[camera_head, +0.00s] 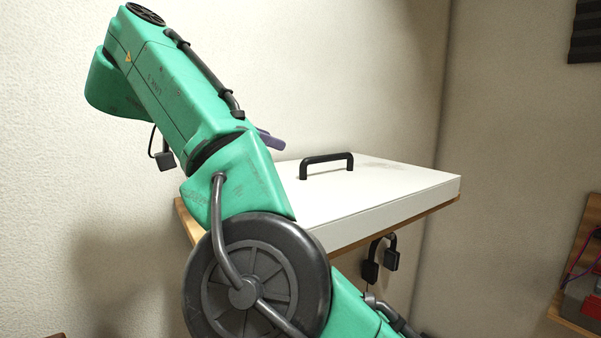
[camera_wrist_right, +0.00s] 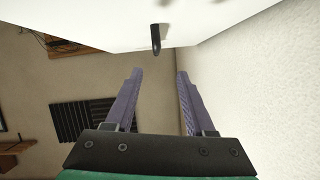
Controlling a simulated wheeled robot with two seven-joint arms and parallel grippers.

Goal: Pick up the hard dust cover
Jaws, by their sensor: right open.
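The hard dust cover (camera_head: 385,188) is a white, flat, box-like lid with a black bar handle (camera_head: 327,165) on top. It lies on a wooden shelf (camera_head: 400,216) against the wall; my right arm hides its left part. In the head view only a purple fingertip of my right gripper (camera_head: 270,140) shows behind the arm, at the cover's far left. In the right wrist view, the two purple fingers of my right gripper (camera_wrist_right: 159,72) are apart and empty. My left gripper is out of view.
A wooden shelf with red items (camera_head: 583,305) stands at the lower right. A black ribbed panel (camera_head: 585,32) is on the right wall. The space above the cover's right part is clear.

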